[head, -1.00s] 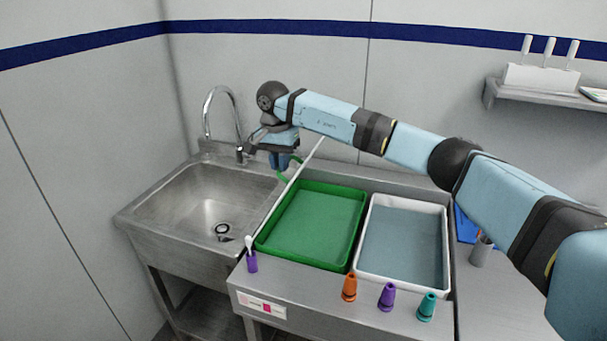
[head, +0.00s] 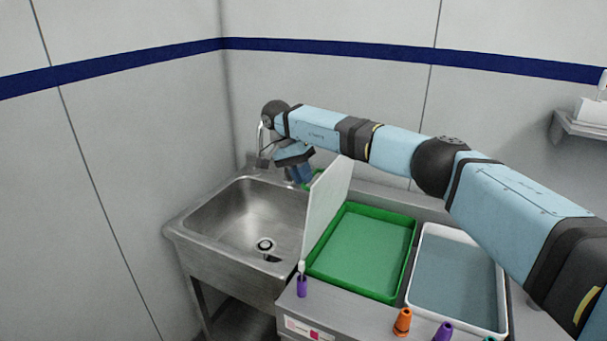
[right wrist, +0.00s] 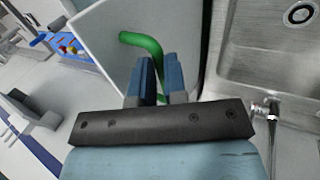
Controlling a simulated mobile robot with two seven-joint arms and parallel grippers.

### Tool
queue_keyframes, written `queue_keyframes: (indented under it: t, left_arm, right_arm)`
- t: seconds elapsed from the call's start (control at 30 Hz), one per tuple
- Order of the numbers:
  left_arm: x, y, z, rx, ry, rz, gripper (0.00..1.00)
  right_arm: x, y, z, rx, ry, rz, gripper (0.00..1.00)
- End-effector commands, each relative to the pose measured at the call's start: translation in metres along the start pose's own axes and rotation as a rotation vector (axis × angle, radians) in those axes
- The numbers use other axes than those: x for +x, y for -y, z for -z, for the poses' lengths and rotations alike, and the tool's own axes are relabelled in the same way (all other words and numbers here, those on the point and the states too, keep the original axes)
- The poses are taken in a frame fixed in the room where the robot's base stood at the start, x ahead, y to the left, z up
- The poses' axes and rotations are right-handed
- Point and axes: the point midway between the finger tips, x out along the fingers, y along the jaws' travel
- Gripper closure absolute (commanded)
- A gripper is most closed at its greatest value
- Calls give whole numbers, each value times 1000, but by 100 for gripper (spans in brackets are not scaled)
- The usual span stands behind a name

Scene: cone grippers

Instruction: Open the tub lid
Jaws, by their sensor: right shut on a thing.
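The lid (head: 326,207) is a pale flat panel standing steeply on edge between the sink and the green tub (head: 365,250) in the head view. The green tub is uncovered and looks empty. My right gripper (head: 300,172) is at the far upper edge of the lid, on its sink side. In the right wrist view my right gripper (right wrist: 160,72) is shut on the lid's green handle (right wrist: 141,41), with the panel (right wrist: 98,22) behind it. The far end of the handle is hidden between the fingers. My left gripper is not in view.
The steel sink (head: 248,220) and its tap (head: 261,140) are close to my right gripper. A white-rimmed tub (head: 420,255) stands right of the green one. A purple holder (head: 302,288), an orange cone (head: 402,322) and a purple cone (head: 443,332) line the front edge.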

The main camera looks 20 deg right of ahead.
Motion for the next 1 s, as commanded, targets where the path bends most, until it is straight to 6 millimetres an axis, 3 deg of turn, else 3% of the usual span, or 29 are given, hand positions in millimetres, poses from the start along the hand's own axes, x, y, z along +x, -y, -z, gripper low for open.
queue_keyframes:
  t: [0.03, 0.17, 0.2, 0.3, 0.8, 1.0]
  left_arm:
    - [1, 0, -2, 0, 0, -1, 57]
    - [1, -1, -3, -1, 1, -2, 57]
    - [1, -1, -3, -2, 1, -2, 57]
    - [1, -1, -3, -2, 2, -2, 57]
    - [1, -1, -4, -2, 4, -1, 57]
    - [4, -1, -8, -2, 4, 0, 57]
  right_arm:
    - [16, 8, -10, -16, 10, -16, 100]
    - [16, 8, -10, -16, 10, -16, 100]
    - [16, 8, -10, -16, 10, -16, 81]
    - [16, 8, -10, -17, 10, -16, 62]
    - [12, 8, -10, -18, 11, -13, 62]
    - [-17, 8, -8, -15, 8, -9, 62]
